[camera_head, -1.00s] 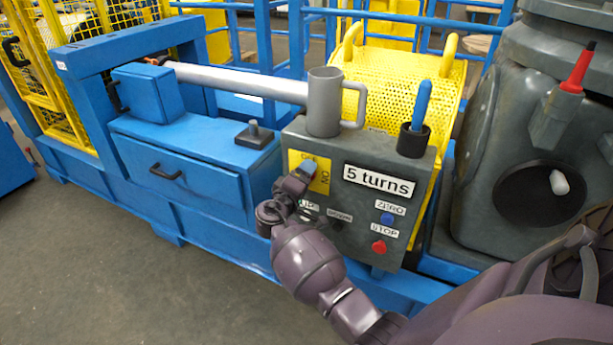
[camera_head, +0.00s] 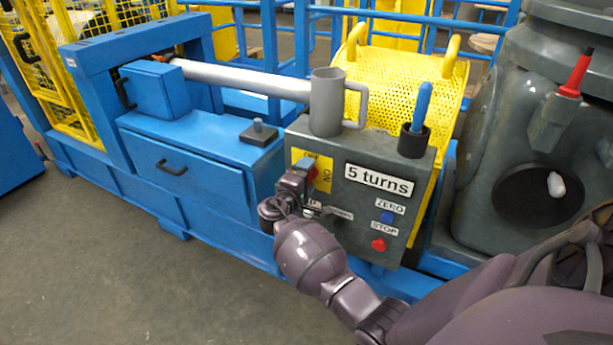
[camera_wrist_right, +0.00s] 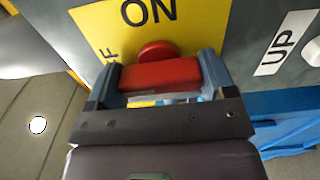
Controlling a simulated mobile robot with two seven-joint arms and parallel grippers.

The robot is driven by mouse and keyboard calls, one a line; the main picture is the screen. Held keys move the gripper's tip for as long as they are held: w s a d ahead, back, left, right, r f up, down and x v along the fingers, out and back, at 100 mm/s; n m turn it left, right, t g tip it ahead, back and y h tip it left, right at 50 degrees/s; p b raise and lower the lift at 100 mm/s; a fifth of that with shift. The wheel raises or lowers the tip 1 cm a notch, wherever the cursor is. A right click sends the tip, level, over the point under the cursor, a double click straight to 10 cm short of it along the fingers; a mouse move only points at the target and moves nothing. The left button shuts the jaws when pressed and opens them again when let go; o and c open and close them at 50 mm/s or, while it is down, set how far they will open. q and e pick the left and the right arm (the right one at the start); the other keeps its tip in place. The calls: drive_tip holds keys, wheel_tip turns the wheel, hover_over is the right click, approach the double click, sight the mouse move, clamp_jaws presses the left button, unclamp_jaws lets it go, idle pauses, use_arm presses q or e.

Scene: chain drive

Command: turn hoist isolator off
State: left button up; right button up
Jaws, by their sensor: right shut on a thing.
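The hoist isolator is a red handle (camera_wrist_right: 160,74) on a yellow plate (camera_head: 325,175) at the upper left of the grey control box (camera_head: 360,150). The plate carries an ON label and a partly hidden OFF label. My right gripper (camera_wrist_right: 158,80) is shut on the red handle, one finger on each side in the right wrist view. In the head view the right gripper (camera_head: 309,172) covers much of the handle and plate. I cannot tell exactly which label the handle points to. My left gripper is not in view.
The box has a "5 turns" sign (camera_head: 379,180), a blue ZERO button (camera_head: 386,217) and a red STOP button (camera_head: 378,244). A grey mug (camera_head: 325,105) and a holder with a blue-handled tool (camera_head: 421,105) stand on top. A blue drawer (camera_head: 190,184) is at left.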

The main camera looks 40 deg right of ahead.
drive_tip(key=o, duration=0.9)
drive_tip(key=shift+s+a, duration=0.2)
drive_tip(key=shift+a, duration=0.35)
drive_tip(key=p+v, duration=0.1)
drive_tip(key=v, duration=0.8)
drive_tip(key=shift+s+a, duration=0.2)
drive_tip(key=shift+a, duration=0.15)
